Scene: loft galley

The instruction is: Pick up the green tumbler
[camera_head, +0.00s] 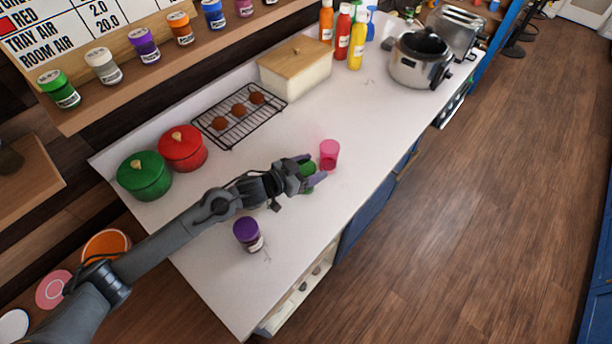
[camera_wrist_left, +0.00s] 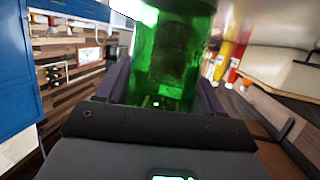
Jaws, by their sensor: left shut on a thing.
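The green tumbler (camera_head: 308,169) is between the fingers of my left gripper (camera_head: 309,174), above or at the white counter near its front edge. In the left wrist view the translucent green tumbler (camera_wrist_left: 170,60) fills the middle, with a purple-grey finger on each side, shut on it. I cannot tell whether its base touches the counter. A pink tumbler (camera_head: 329,154) stands just to the right of the gripper. My right gripper is not in view.
A purple-lidded jar (camera_head: 248,234) stands on the counter (camera_head: 205,262) below my left arm. Green (camera_head: 145,175) and red (camera_head: 182,148) pots, a wire rack (camera_head: 262,124), a bread box (camera_head: 296,69), bottles (camera_head: 357,44) and a cooker (camera_head: 419,60) stand farther back.

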